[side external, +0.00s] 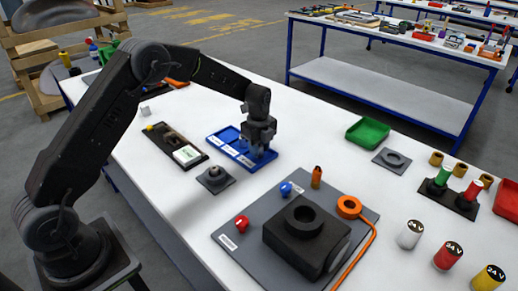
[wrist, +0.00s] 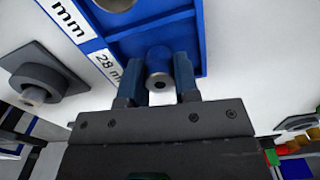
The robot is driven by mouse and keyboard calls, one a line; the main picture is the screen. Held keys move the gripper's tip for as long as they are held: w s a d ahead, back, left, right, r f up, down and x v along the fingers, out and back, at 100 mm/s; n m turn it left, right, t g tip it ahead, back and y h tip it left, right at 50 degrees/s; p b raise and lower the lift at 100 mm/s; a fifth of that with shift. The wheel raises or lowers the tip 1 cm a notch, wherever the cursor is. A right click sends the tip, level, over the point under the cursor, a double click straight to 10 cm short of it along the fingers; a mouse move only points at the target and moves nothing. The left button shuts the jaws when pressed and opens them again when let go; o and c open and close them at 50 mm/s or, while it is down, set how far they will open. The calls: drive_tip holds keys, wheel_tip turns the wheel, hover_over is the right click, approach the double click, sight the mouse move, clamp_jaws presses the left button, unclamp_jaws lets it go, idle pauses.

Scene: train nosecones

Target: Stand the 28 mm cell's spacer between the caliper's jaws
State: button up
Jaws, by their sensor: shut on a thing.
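The blue tray (side external: 222,141) has cells with white labels, one reading 28 mm (wrist: 107,66) in the wrist view. My gripper (side external: 258,154) is down at the tray's right-hand cell. In the wrist view its two fingers (wrist: 158,68) are closed on a small cylindrical spacer (wrist: 159,82) with a hole in its grey end face. The spacer is at the 28 mm cell; I cannot tell whether it touches the cell floor. In the side view the gripper hides it. A dark board with a white-and-green box (side external: 187,155), seemingly the caliper, lies left of the tray; its jaws are not clear.
A grey square plate with a round post (side external: 214,178) stands just in front of the tray. A large grey mat (side external: 240,243) bears a black block (side external: 300,238) with a ring on it. A green bin (side external: 367,132) is to the right. White tabletop between the tray and bin is clear.

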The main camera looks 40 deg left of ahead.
wheel_tip(320, 180, up, 4)
drive_tip(key=shift+r, duration=0.15)
drive_tip(key=s+a+r, duration=0.6)
drive_tip(key=a, duration=0.4)
drive_tip(key=s+a+r, duration=0.1)
drive_tip(key=s+a, duration=2)
drive_tip(key=a, duration=0.3)
hover_over(163, 128)
drive_tip(key=s+d, duration=0.1)
drive_tip(key=d, duration=0.2)
drive_tip(key=f, duration=0.6)
drive_tip(key=shift+a+f, duration=0.25)
drive_tip(key=shift+f, duration=2.15)
drive_tip(key=shift+f, duration=0.15)
drive_tip(key=o, duration=0.9)
